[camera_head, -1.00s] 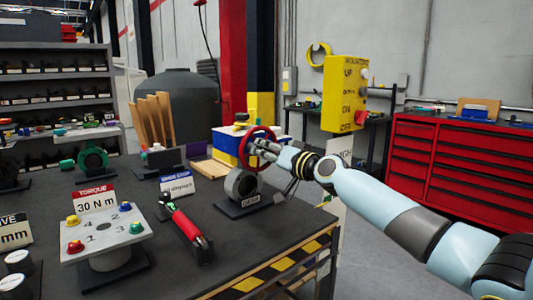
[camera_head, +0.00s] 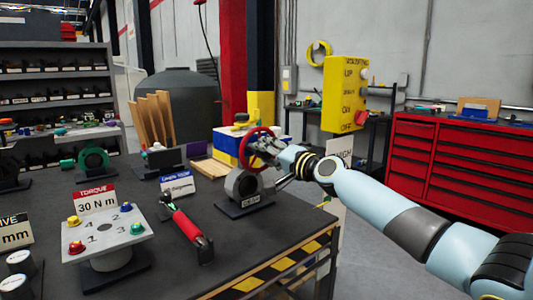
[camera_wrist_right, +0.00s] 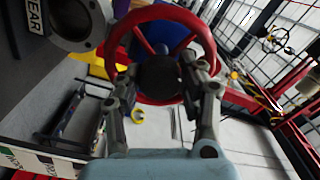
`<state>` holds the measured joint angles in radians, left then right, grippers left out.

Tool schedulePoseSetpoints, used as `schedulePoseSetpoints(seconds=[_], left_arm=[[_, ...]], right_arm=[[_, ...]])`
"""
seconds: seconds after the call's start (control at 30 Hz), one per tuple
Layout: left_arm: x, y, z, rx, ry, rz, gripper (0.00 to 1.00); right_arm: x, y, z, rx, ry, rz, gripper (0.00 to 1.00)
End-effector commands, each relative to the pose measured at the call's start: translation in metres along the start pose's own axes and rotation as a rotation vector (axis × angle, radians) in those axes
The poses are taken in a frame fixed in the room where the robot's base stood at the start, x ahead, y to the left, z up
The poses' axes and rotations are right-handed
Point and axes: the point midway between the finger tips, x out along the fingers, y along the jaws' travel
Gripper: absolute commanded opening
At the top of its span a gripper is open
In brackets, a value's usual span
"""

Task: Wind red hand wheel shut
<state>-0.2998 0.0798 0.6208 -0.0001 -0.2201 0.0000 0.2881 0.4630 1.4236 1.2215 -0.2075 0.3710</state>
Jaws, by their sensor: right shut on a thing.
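The red hand wheel (camera_head: 243,150) stands upright above a grey round valve body (camera_head: 243,184) near the right edge of the dark bench. My right gripper (camera_head: 262,146) reaches it from the right and is shut on it. In the right wrist view the wheel's red rim (camera_wrist_right: 189,14) and dark hub fill the upper middle, and the right gripper's two fingers (camera_wrist_right: 158,80) stand on either side of the hub. Where the fingertips touch the wheel is partly hidden. My left gripper is not in view.
On the bench (camera_head: 140,205) are a torque plate with coloured knobs (camera_head: 103,232), a red-handled tool (camera_head: 187,226) and a small sign (camera_head: 178,186). A yellow control box (camera_head: 345,93) hangs behind my right arm. A red drawer cabinet (camera_head: 450,165) stands at the right.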

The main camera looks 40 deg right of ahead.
Motion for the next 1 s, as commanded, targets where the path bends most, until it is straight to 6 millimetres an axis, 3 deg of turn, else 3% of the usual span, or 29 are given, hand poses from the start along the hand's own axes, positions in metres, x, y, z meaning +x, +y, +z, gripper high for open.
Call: schedulePoseSetpoints(seconds=[0.37,0.4,0.53,0.83,1.0], left_arm=[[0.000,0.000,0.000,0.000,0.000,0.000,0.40],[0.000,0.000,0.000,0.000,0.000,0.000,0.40],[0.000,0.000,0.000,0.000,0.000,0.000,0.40],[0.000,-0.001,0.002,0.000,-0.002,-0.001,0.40],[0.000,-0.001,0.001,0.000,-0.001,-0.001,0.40]], right_arm=[[0.000,0.001,0.001,0.007,-0.001,0.002,0.07],[0.000,0.001,0.000,0.007,-0.001,0.002,0.44],[0.000,0.001,0.000,0.006,-0.001,0.001,0.61],[-0.002,0.000,0.000,0.005,0.000,0.001,0.62],[-0.020,0.002,0.001,0.001,-0.002,0.004,0.62]])
